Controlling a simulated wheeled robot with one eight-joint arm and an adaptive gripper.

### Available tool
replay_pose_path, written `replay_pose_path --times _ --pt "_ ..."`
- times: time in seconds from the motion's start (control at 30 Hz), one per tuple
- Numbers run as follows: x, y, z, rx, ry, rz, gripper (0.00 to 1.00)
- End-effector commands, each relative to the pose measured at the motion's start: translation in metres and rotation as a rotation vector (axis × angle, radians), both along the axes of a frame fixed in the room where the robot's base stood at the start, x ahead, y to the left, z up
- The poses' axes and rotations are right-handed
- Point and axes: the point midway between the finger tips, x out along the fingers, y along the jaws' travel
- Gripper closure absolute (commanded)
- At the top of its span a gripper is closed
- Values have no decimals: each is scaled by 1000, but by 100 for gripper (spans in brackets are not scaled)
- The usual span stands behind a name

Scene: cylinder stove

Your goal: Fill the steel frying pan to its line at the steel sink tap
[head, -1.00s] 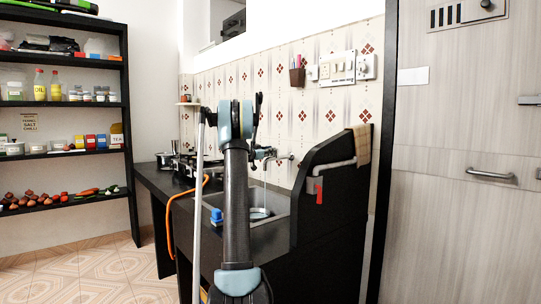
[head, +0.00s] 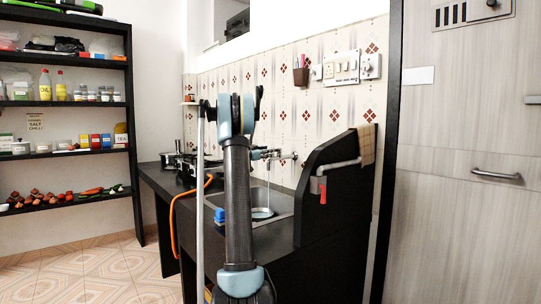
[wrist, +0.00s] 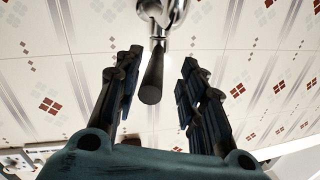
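The steel tap (head: 272,153) is on the tiled wall above the steel sink (head: 285,204). A thin stream of water appears to run from it into the round steel frying pan (head: 262,213), which sits in the sink, partly hidden by my arm. The water level and line are too small to read. In the wrist view my gripper (wrist: 160,75) is open, its two dark fingers apart. The tap's dark lever (wrist: 153,78) shows between them in the picture, below the shiny tap body (wrist: 160,12). I cannot tell whether a finger touches it.
A blue item (head: 219,215) stands at the sink's left edge. An orange hose (head: 173,225) hangs at the counter front. A black partition (head: 325,205) with a pipe and red-handled valve (head: 321,186) rises right of the sink. A stove (head: 185,163) is at left.

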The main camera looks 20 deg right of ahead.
Motion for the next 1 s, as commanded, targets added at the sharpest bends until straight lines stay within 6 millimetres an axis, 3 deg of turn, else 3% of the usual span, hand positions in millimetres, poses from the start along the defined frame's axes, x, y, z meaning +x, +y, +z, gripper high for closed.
replay_pose_path --times 0.2,0.4,1.0 --pt "-16 37 0 0 0 3 63" --pt "-24 56 -1 0 1 2 63" --pt "-27 59 -1 -1 1 1 63"
